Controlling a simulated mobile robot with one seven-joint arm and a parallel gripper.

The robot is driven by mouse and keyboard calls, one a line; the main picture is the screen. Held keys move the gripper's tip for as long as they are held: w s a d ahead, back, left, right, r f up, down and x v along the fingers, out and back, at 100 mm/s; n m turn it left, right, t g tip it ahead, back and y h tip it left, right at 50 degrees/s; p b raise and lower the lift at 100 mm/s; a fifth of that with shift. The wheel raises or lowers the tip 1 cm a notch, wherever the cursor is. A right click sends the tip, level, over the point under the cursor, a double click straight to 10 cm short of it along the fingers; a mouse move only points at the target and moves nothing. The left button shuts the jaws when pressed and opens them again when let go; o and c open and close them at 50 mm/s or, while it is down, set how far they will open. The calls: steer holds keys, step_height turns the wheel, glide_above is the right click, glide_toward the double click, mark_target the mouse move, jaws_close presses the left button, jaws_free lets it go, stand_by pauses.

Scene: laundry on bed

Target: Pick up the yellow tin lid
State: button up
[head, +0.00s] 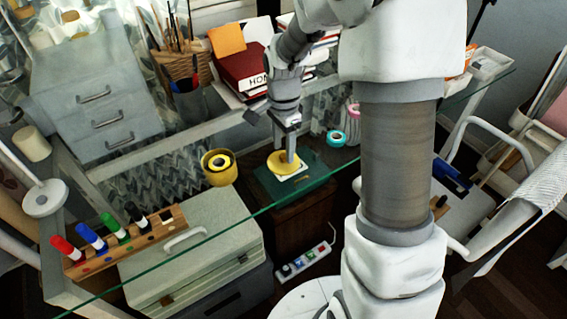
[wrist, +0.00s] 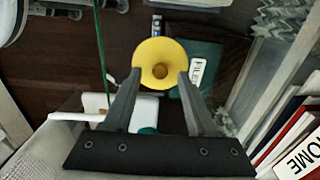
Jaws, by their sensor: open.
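In the wrist view my gripper (wrist: 160,76) is open and empty, with one fingertip at each side of the lid's near half. I cannot tell whether the fingertips touch the lid.
A yellow tin (head: 208,174) stands left of the mat, and a turquoise tape roll (head: 336,139) lies to its right. A pen cup (head: 190,104) and red books (head: 240,66) stand behind. A wooden marker rack (head: 150,236) is at the front left.

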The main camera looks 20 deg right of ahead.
step_height(320, 180, down, 2)
steer(key=shift+f, duration=0.15)
jaws_close()
stand_by(0.5)
